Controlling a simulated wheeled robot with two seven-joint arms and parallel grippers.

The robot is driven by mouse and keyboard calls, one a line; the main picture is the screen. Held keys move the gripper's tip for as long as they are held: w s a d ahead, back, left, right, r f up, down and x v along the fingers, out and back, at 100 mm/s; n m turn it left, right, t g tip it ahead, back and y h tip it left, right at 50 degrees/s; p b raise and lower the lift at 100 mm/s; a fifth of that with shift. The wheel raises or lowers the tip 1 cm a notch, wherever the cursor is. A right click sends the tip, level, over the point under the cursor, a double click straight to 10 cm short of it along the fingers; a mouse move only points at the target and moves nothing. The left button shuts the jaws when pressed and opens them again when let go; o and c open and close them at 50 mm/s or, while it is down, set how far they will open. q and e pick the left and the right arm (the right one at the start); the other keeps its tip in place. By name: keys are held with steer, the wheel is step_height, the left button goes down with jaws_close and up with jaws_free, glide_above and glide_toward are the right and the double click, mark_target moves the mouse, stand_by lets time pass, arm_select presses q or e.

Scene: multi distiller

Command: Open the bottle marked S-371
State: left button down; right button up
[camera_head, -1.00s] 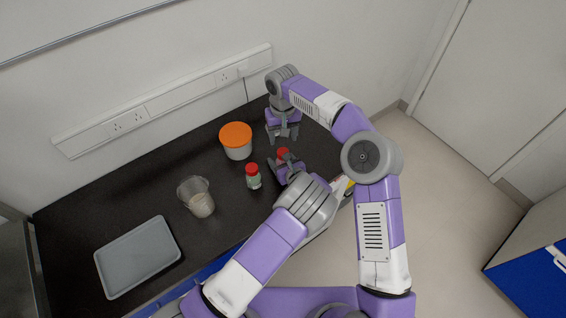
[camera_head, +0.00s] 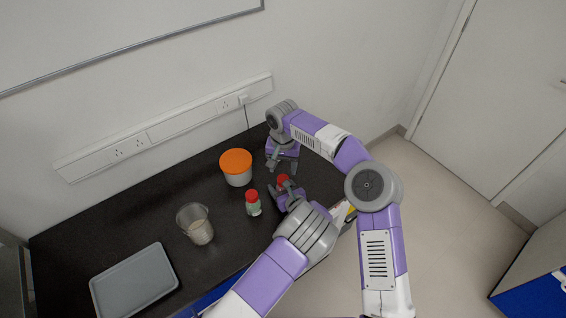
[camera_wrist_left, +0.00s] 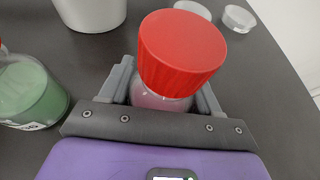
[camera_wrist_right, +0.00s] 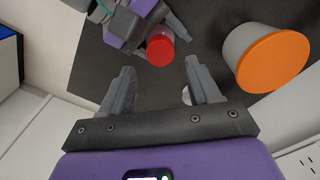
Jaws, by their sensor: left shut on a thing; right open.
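A red-capped bottle (camera_wrist_left: 180,50) with pinkish contents stands between the fingers of my left gripper (camera_wrist_left: 163,92), which is shut on it below the cap. Its red cap also shows in the head view (camera_head: 283,179) and in the right wrist view (camera_wrist_right: 160,50). No label reading is legible on it. A second red-capped bottle with green contents (camera_head: 254,208) stands to the left, apart from my left gripper; it also shows in the left wrist view (camera_wrist_left: 28,92). My right gripper (camera_head: 281,168) is open and empty, above and beyond the held bottle.
A white tub with an orange lid (camera_head: 237,175) stands behind the bottles. A clear beaker (camera_head: 197,226) and a grey tray (camera_head: 135,282) are to the left on the black bench. Small clear dishes (camera_wrist_left: 239,18) lie beyond the held bottle. A wall socket strip (camera_head: 165,128) runs behind.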

mark_target(283, 178)
step_height(283, 178, down, 6)
steer(key=shift+f, duration=0.1)
stand_by(0.4)
steer(key=c, duration=1.1)
steer(key=n, duration=1.3)
steer(key=shift+n, duration=0.3)
steer(key=o, duration=1.1)
